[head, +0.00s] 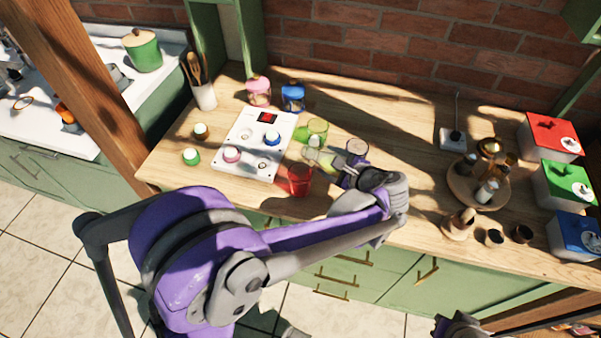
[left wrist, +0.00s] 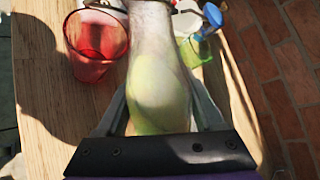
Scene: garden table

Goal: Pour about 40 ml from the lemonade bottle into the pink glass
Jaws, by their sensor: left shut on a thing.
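The lemonade bottle (head: 323,159) is clear with pale yellow-green liquid. It lies tilted in my left gripper (head: 345,170), its neck pointing away to the upper left. In the left wrist view the bottle (left wrist: 158,85) fills the middle between the fingers, with the liquid toward the gripper end; its mouth is cut off at the top. The reddish-pink glass (head: 299,181) stands upright near the table's front edge, left of the bottle; it also shows in the left wrist view (left wrist: 92,45) and looks empty. Part of my right arm shows at the bottom right, its fingers unclear (head: 460,325).
A green glass (head: 318,127) stands behind the bottle, and another glass (head: 357,147) is behind my gripper. A white panel with knobs (head: 256,146) lies to the left. A round tray (head: 462,194) and coloured boxes (head: 550,142) are at the right.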

